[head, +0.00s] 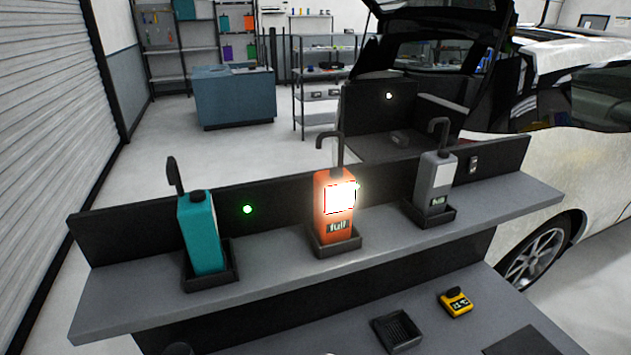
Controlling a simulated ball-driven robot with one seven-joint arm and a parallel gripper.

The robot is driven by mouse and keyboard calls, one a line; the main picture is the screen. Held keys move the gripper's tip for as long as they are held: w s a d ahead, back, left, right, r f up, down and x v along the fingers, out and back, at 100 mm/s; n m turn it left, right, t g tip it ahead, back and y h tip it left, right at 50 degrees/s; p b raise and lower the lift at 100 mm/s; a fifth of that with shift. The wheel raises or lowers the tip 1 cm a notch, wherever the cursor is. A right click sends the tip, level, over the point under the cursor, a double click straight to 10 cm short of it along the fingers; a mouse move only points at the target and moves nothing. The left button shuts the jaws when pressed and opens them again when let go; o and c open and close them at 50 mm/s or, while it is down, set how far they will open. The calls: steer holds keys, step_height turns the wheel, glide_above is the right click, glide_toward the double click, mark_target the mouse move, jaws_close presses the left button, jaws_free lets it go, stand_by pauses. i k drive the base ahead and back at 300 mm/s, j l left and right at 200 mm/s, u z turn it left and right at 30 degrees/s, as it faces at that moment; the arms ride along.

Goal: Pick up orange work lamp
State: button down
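The orange work lamp (321,213) stands upright in a black tray-like dock (340,245) at the middle of the grey shelf. Its front panel glows bright white, and a label below it reads "full". A black hook rises from its top. A teal lamp (203,232) stands in a similar dock to its left, and a grey lamp (434,176) with a hook stands in one to its right. My gripper is not in view.
The grey shelf (285,277) has a dark back panel and bare room between the docks. Below it, a lower surface holds an empty black tray (397,331) and a small yellow device (456,303). A white car (570,150) with its rear hatch open stands at the right.

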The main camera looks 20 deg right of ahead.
mark_target(333, 199)
steer(key=i, duration=0.9)
